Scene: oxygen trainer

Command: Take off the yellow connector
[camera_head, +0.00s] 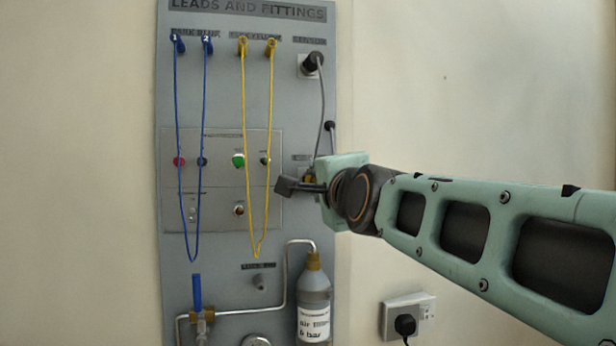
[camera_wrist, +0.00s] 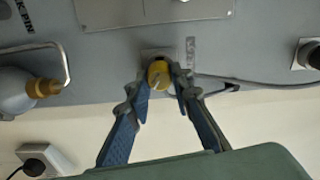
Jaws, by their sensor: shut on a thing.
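The yellow connector (camera_wrist: 158,74) is on the grey panel (camera_wrist: 110,88) in the wrist view, at a small square mount. My gripper (camera_wrist: 160,92) has a blue-padded finger on each side of it, shut on it. In the head view a small yellow part of the connector (camera_head: 309,176) shows beside my gripper (camera_head: 318,184); most of it is hidden behind the gripper and wrist. Whether it is seated in the panel or slightly off it, I cannot tell.
A grey cable (camera_head: 323,95) hangs from a black plug (camera_head: 312,64) close to the gripper. Yellow leads (camera_head: 246,140) and blue leads (camera_head: 177,110) hang to the left. A bottle (camera_head: 314,300) stands below. A wall socket (camera_head: 408,314) is at the lower right.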

